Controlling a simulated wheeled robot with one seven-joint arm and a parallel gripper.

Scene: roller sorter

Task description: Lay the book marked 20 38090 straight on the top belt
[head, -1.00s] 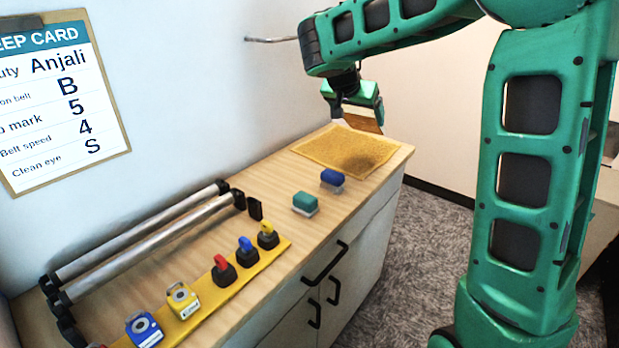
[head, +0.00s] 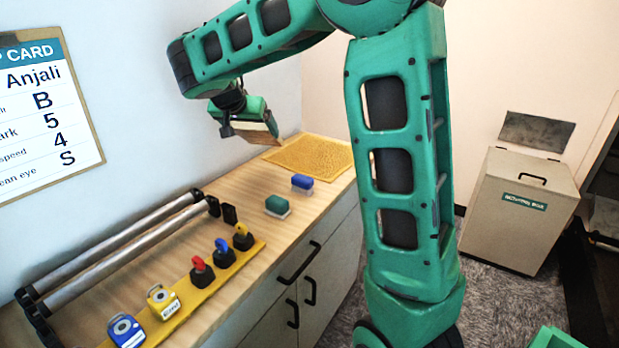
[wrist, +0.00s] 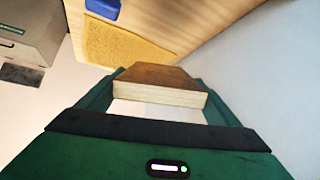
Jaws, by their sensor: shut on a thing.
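My gripper (head: 252,126) is shut on a book (head: 264,136) with a brown cover and cream page edges. It holds the book above the counter, near the wall and left of the yellow mat. In the wrist view the book (wrist: 160,86) sits between the two green fingers, its page edge towards the camera. No mark on it can be read. A pair of long grey rollers (head: 125,248) with black end brackets lies at the left of the counter. I cannot make out which part is the top belt.
The yellow mat (head: 316,155) lies at the counter's far end. A blue block (head: 302,182) and a green block (head: 277,205) stand before it. A yellow strip (head: 178,320) carries coloured switches. A card (head: 45,110) hangs on the wall. A beige box (head: 523,208) stands right.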

